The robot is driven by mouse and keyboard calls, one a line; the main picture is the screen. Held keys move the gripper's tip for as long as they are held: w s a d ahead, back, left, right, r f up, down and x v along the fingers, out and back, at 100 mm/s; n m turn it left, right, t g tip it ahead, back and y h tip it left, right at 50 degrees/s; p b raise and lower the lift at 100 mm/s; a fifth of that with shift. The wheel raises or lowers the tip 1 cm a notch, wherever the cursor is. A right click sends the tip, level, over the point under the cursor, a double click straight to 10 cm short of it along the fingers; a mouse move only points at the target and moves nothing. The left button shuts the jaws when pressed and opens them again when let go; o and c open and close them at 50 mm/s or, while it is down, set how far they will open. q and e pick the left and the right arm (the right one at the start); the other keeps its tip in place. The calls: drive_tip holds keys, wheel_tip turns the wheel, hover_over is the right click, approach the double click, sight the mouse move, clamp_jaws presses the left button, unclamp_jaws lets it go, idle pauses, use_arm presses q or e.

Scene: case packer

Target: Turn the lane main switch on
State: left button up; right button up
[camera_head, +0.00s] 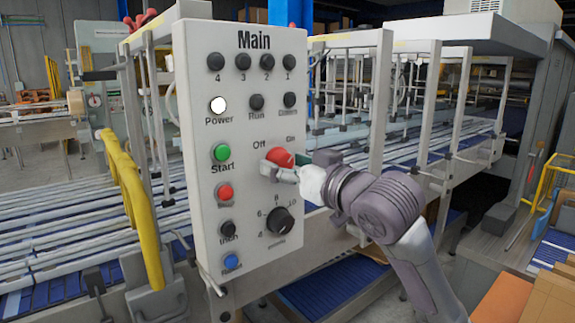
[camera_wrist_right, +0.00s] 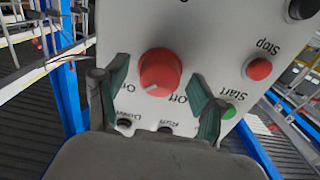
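The lane main switch is a red rotary knob (camera_head: 280,157) on the grey Main panel (camera_head: 205,60), between the "Off" and "On" labels. In the right wrist view the red knob (camera_wrist_right: 160,70) appears upside down, its white mark pointing down and slightly left, toward the "On" side. My right gripper (camera_head: 284,166) is at the knob. In the wrist view the green-padded fingers of my right gripper (camera_wrist_right: 158,82) are apart on either side of the knob, with visible gaps. My left gripper is not in view.
The white Power lamp (camera_head: 218,105) looks lit. The green Start button (camera_head: 221,153), red Stop button (camera_head: 225,192) and black numbered dial (camera_head: 280,220) are close to the switch. A yellow rail (camera_head: 134,195) stands left of the panel, and conveyor frames stand behind it.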

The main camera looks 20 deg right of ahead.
drive_tip(key=v, duration=1.2)
idle(0.3)
